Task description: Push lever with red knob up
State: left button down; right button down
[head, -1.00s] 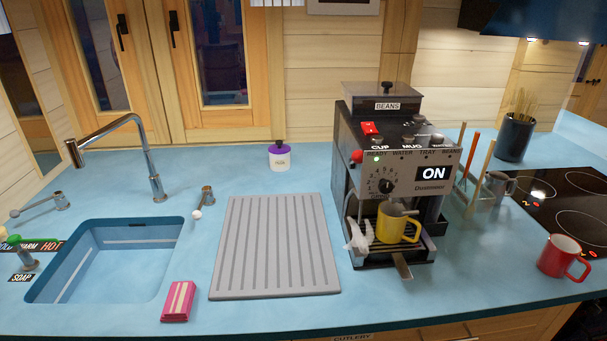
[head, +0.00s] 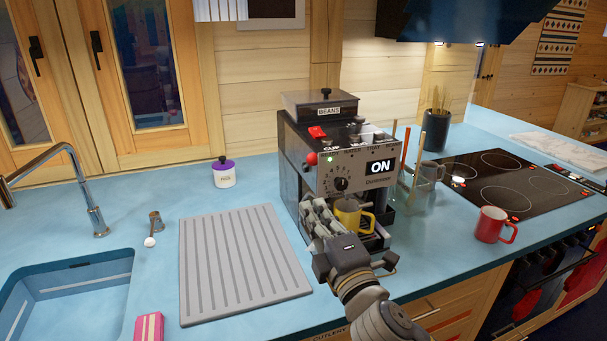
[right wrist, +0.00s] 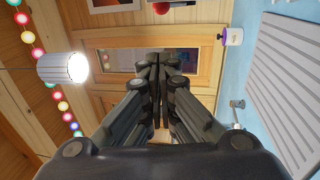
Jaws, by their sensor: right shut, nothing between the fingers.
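The lever's red knob (head: 311,158) sticks out at the upper left of the coffee machine's (head: 372,182) front, left of the dial. A red ball at the top edge of the right wrist view (right wrist: 161,8) looks like this knob. My right gripper (head: 310,205) is in front of the machine's lower left, its fingers pointing up and below the knob, apart from it. In the right wrist view its fingers (right wrist: 158,72) are together with nothing between them. The lever's arm is hard to make out. My left gripper is out of view.
A yellow mug (head: 345,219) stands in the machine just right of my right gripper. A grey ribbed drainboard (head: 240,262) lies to the left, with a purple-lidded jar (head: 224,177) behind it. A red mug (head: 491,226) stands to the right, near the black hob (head: 500,178).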

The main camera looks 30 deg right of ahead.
jog(key=p, duration=0.1)
send_near(309, 164)
jog(key=w+a+r, duration=0.2)
jog(key=w+a, duration=0.2)
jog(key=w, duration=0.1)
jog(key=d, duration=0.1)
jog(key=w+d+p, duration=0.1)
jog(key=d, duration=0.1)
jog(key=shift+w+d+f, duration=0.15)
jog(key=shift+w, duration=0.1)
jog(key=shift+p, duration=0.3)
